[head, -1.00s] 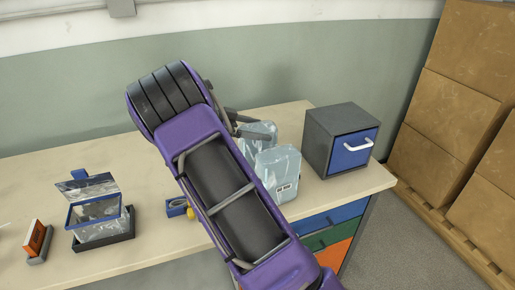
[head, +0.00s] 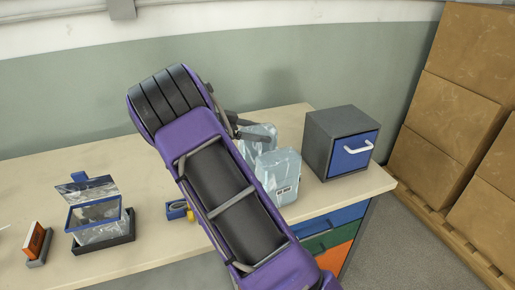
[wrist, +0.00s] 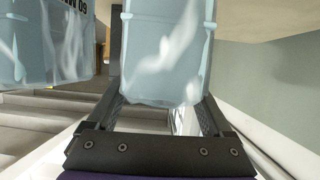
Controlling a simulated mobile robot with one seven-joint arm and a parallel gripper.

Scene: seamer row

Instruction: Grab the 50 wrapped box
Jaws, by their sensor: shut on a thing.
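Two pale blue, clear-wrapped boxes stand close together on the bench, right of my arm in the head view. The rear wrapped box (head: 262,132) is partly hidden by my arm and the front box. My gripper (head: 240,128) is at this rear box. In the wrist view my gripper's fingers are shut on either side of that wrapped box (wrist: 165,50); no number shows on it. The front wrapped box (head: 278,178) carries a small label. A wrapped box at the left of the wrist view (wrist: 40,45) has upside-down print that seems to read 60.
A grey cabinet with a blue drawer (head: 341,142) stands just right of the boxes. An open clear bin (head: 100,215), a small blue item (head: 177,209) and an orange card (head: 35,240) are at left. Stacked cartons (head: 450,110) stand beyond the bench's right end.

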